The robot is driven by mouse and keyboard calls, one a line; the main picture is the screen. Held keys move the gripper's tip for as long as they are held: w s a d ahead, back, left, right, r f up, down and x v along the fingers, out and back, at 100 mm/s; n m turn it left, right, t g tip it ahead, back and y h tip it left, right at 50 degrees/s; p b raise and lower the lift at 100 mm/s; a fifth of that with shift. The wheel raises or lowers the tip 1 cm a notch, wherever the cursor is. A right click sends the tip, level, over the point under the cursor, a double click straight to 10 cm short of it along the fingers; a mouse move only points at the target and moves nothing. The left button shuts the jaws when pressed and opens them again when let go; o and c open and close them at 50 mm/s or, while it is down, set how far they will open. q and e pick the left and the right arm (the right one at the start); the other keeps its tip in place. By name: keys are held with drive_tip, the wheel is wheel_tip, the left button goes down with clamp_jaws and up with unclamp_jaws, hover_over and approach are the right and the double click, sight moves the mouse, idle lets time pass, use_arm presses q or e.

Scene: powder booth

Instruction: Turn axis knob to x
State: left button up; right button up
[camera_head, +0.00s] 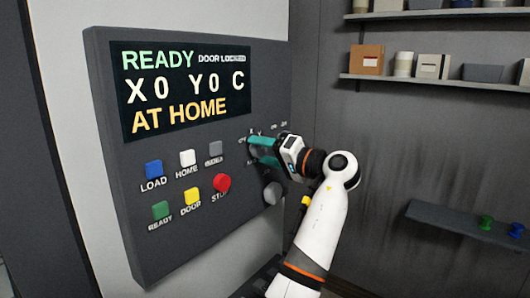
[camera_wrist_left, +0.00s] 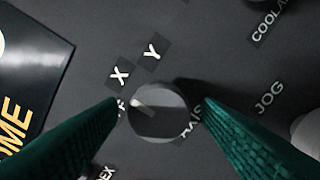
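The axis knob (camera_wrist_left: 172,122) is a round dark knob with a light pointer mark, seen in the left wrist view. The mark points left and slightly up, between a partly hidden label and the X label (camera_wrist_left: 120,75). The Y label (camera_wrist_left: 152,54) is further round to the right. My left gripper (camera_wrist_left: 159,102) has its green fingers on either side of the knob, open, with a small gap showing on each side. In the head view my left gripper (camera_head: 254,150) is at the control panel (camera_head: 120,245) and hides the knob. My right gripper is not in view.
The panel's screen (camera_head: 180,88) reads READY, X0 Y0 C, AT HOME. Left of my gripper are several push buttons, including a red one (camera_head: 222,183). Another grey knob (camera_head: 272,193) is just below the gripper. Shelves (camera_head: 440,82) with boxes hang at the right.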

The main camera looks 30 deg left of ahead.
use_arm(q)
drive_tip(key=shift+d, duration=0.1)
drive_tip(key=shift+d+f+b, duration=0.1)
drive_tip(key=shift+d+b, duration=0.25)
drive_tip(key=d+b, duration=0.4)
drive_tip(key=d, duration=0.7)
drive_tip(key=shift+s+b, duration=0.4)
drive_tip(key=shift+s, duration=0.05)
